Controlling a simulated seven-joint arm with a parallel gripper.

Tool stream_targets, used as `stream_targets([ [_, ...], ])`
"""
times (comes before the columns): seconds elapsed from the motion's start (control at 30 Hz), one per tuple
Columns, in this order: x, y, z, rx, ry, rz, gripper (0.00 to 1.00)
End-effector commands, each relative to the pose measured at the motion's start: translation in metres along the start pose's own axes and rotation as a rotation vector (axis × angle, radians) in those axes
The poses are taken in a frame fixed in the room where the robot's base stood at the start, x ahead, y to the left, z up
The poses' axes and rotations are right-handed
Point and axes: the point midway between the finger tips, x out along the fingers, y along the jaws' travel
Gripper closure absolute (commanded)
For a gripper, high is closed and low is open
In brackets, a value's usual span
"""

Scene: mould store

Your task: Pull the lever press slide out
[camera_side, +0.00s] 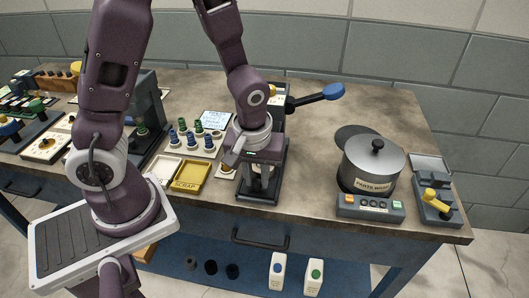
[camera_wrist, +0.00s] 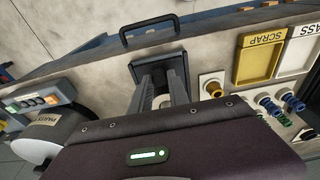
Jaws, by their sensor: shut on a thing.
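The lever press stands at mid-table in the side view, partly hidden behind my arm. Its black lever (camera_side: 306,100) points right and ends in a blue knob (camera_side: 333,91). The dark slide (camera_side: 244,190) reaches toward the table's front edge, under my gripper (camera_side: 260,184). In the wrist view my gripper (camera_wrist: 161,95) points down at the dark end of the slide (camera_wrist: 160,57), near the front edge. The fingers are close together and shut on a part of the slide. The part between them is mostly hidden.
A yellow SCRAP tray (camera_side: 191,176) and a pale tray (camera_side: 163,169) lie left of the press. Several coloured pegs (camera_side: 190,139) stand behind them. A PARTS WASH pot (camera_side: 373,165), a button box (camera_side: 370,207) and a yellow-handled switch (camera_side: 437,200) stand right, beyond clear table.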

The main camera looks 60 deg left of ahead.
Motion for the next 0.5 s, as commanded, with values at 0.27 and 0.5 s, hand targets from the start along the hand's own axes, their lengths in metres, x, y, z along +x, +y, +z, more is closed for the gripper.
stream_targets([
  [0.27,-0.001,0.000,0.004,0.001,0.000,0.000,1.00],
  [0.5,-0.003,0.000,0.016,0.002,0.000,0.000,1.00],
])
